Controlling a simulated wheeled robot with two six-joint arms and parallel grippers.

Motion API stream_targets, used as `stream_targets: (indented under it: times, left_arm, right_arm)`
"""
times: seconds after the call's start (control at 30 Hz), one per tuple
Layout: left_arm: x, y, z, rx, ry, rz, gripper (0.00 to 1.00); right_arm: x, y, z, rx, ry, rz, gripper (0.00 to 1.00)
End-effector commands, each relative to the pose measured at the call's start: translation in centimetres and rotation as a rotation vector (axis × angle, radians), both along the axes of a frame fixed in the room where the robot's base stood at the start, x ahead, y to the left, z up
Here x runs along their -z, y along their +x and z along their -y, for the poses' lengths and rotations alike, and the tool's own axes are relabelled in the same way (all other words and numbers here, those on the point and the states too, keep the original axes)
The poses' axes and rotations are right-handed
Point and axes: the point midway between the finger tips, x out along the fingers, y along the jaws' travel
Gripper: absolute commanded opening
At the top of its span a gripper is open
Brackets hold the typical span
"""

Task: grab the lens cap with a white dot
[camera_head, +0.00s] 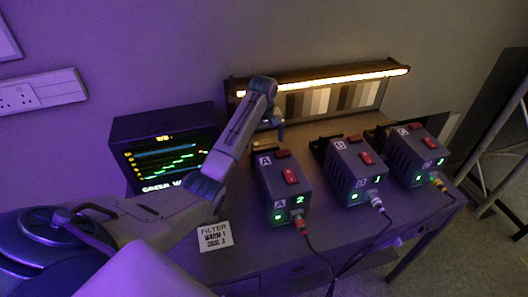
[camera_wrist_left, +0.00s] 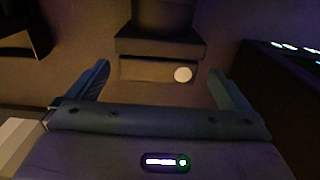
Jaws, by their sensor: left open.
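In the left wrist view, the lens cap (camera_wrist_left: 150,71) is a brownish block with a round white dot (camera_wrist_left: 183,74) at its right end. It sits at the front of a dark body (camera_wrist_left: 160,42). My left gripper (camera_wrist_left: 160,74) is open, with one finger on each side of the cap and a visible gap to both. In the head view, my left gripper (camera_head: 277,128) hangs behind the box marked A, and the cap there is too small to make out surely. My right gripper is not in view.
Three dark boxes, A (camera_head: 284,190), B (camera_head: 352,172) and a third (camera_head: 415,158), stand on the desk with cables in front. A screen (camera_head: 165,150) is at the left. A lit bar (camera_head: 330,80) runs along the back. A filter card (camera_head: 214,236) lies near the front.

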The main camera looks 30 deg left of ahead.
Motion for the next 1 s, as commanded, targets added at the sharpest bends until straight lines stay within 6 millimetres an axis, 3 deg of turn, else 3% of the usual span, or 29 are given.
stream_targets:
  times: [0.4,0.67,0.9,1.0]
  left_arm:
    - [4.9,0.5,-0.3,0.001,-0.001,-0.001,1.00]
    - [5.3,0.5,-0.3,0.001,0.000,0.000,1.00]
    - [5.3,0.5,-0.3,0.001,0.000,0.000,0.57]
    - [5.3,0.5,-0.3,0.001,0.001,0.001,0.55]
  right_arm:
    - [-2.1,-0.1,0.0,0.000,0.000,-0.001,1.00]
    - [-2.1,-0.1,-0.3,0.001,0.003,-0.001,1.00]
    - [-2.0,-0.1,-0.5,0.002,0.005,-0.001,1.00]
    - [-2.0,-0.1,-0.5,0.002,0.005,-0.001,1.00]
